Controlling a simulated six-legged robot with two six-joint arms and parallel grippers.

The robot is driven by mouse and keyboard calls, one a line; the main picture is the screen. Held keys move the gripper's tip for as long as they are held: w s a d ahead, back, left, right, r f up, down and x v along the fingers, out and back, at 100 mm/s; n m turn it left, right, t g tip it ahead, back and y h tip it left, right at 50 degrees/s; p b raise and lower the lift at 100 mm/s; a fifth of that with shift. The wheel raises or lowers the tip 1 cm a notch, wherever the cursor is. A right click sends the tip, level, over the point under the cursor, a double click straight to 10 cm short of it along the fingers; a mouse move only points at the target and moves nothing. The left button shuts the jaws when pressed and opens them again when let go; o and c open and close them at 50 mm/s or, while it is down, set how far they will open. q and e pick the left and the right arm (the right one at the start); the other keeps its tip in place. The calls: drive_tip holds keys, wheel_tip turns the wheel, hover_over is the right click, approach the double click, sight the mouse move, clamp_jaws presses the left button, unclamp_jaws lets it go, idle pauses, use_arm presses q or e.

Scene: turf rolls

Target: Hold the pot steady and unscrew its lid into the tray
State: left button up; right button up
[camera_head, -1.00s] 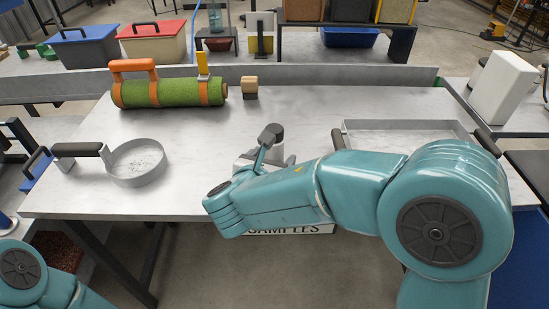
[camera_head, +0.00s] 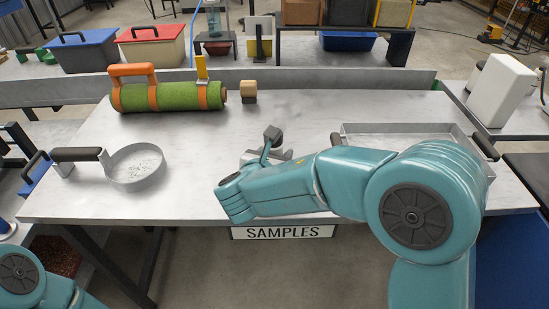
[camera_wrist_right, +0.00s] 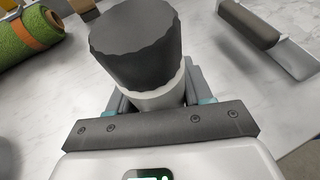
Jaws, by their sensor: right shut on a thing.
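The pot (camera_wrist_right: 158,100) has a pale body and a wide dark ribbed lid (camera_wrist_right: 138,42) on top, close up in the right wrist view. My right gripper (camera_wrist_right: 155,103) is shut on the pot's body below the lid. In the head view the dark lid (camera_head: 272,133) shows above my right forearm, which hides part of the pot and gripper. The grey shallow tray (camera_head: 400,127) lies at the right of the table, its front partly hidden by my right arm. My left gripper is not in view; only part of my left arm shows at the lower left.
A green turf roll (camera_head: 172,96) with orange straps lies at the back left, beside a small wooden block (camera_head: 249,93). A round pan (camera_head: 136,178) with a dark handle lies at the left. The table between pan and pot is clear. A SAMPLES sign (camera_head: 284,232) hangs at the front edge.

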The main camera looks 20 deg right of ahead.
wheel_tip(320, 180, up, 20)
drive_tip(key=p, duration=0.4)
drive_tip(key=o, duration=0.6)
drive_tip(key=shift+c, duration=0.2)
clamp_jaws()
drive_tip(key=d+f+p, duration=0.1)
drive_tip(key=d+f, duration=0.3)
drive_tip(key=d, duration=0.3)
drive_tip(key=d+f+p, duration=0.1)
drive_tip(key=d+f, duration=0.3)
drive_tip(key=d, duration=0.3)
drive_tip(key=a+f+n+y, duration=0.2)
drive_tip(key=a+f, duration=0.1)
drive_tip(key=s+a+f+n+t+y, duration=0.1)
drive_tip(key=a+f+n+y, duration=0.1)
drive_tip(key=a+f+y, duration=0.1)
drive_tip(key=s+a+f+n+t+y, duration=0.1)
drive_tip(key=a+f+n+y, duration=0.1)
drive_tip(key=a+f+n, duration=0.1)
drive_tip(key=shift+a+f+y+p, duration=0.3)
drive_tip(key=shift+a+p, duration=0.1)
drive_tip(key=shift+a, duration=0.25)
drive_tip(key=shift+s+a+f+t, duration=0.1)
drive_tip(key=shift+a+f+t, duration=0.05)
drive_tip(key=shift+a+t, duration=0.15)
